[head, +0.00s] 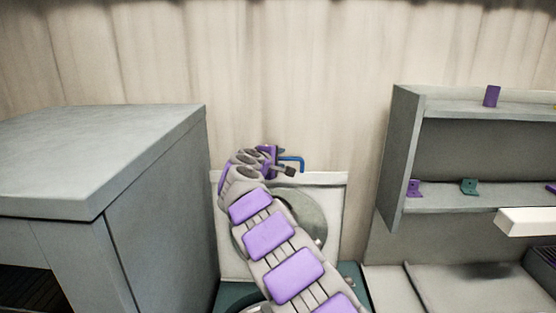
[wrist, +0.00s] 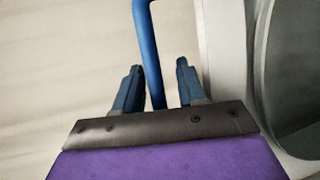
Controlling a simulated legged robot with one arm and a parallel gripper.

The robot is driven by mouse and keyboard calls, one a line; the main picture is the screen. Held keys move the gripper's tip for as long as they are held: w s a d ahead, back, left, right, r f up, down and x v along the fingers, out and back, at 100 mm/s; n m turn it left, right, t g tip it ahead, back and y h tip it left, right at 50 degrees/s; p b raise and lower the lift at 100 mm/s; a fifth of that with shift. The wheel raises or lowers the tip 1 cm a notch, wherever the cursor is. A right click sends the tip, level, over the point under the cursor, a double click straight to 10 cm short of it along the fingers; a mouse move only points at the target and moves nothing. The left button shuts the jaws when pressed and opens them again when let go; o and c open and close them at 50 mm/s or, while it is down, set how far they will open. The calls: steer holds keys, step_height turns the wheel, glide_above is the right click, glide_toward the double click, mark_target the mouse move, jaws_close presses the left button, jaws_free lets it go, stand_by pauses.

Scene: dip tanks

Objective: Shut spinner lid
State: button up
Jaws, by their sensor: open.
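The spinner lid (head: 333,235) is a pale square panel with a round grey disc, standing raised and upright against the back wall. Its blue bent handle (head: 293,159) sticks out at the top edge. My arm crosses in front of the lid and hides part of it. My gripper (head: 281,166) is at the top edge by the handle. In the wrist view my gripper (wrist: 159,68) is open, and the blue handle bar (wrist: 147,45) runs between its two dark blue fingers. Clear gaps show beside the bar. The teal spinner body (head: 351,271) is below, mostly hidden by my arm.
A large grey cabinet (head: 150,220) stands close on the left. A grey shelf unit (head: 400,160) on the right holds small purple (head: 491,95) and teal (head: 468,186) brackets. A pale counter (head: 480,285) lies below it. The plank wall is close behind the lid.

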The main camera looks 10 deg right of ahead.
jaws_close()
stand_by(0.4)
steer(key=shift+f, duration=0.1)
